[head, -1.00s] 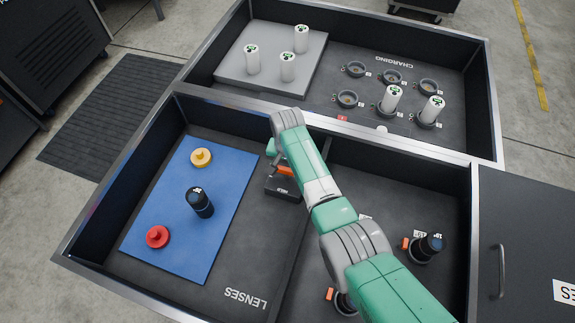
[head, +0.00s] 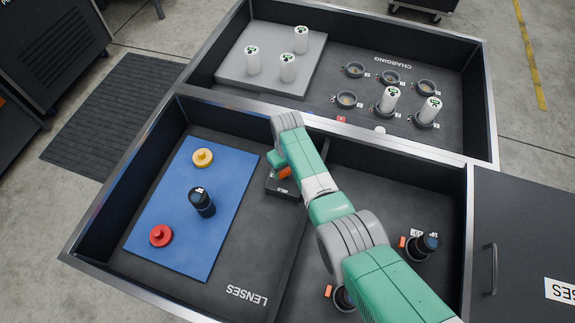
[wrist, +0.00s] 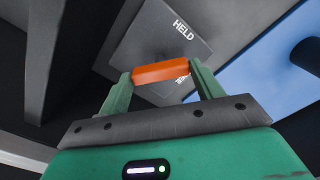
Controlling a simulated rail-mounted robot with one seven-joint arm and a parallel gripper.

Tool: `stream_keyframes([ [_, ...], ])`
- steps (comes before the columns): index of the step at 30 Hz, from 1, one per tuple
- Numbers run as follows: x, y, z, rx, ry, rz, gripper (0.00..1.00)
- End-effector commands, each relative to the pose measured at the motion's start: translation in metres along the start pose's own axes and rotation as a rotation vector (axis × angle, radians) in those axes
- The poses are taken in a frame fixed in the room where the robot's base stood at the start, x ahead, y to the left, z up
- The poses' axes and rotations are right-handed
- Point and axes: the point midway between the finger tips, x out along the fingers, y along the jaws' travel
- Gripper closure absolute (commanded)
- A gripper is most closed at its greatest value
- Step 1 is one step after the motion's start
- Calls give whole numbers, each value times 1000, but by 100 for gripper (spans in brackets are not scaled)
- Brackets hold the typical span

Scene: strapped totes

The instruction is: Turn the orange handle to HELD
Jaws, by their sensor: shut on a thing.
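The orange handle (wrist: 163,72) lies across between my gripper's two green fingers in the wrist view. My gripper (wrist: 165,82) is shut on it, one finger at each end. The handle sits over a dark grey block (wrist: 150,35) with the word HELD on its far part. A second label behind the handle is mostly hidden. In the head view, a bit of the orange handle (head: 285,173) shows beside my gripper (head: 279,163), above the block (head: 282,188) in the lens drawer. My arm hides part of the block there.
A blue mat (head: 185,240) to the left holds a black lens (head: 202,202), a yellow cap (head: 203,157) and a red cap (head: 161,236). A divider (head: 290,262) runs close right of the block. The drawer wall stands behind it.

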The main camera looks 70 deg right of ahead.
Motion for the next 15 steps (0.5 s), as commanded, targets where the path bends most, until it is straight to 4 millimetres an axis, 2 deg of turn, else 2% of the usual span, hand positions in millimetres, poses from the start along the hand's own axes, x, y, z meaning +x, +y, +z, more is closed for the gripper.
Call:
stream_keyframes([
  [15, 0, 0, 0, -449, 0, 0, 57],
])
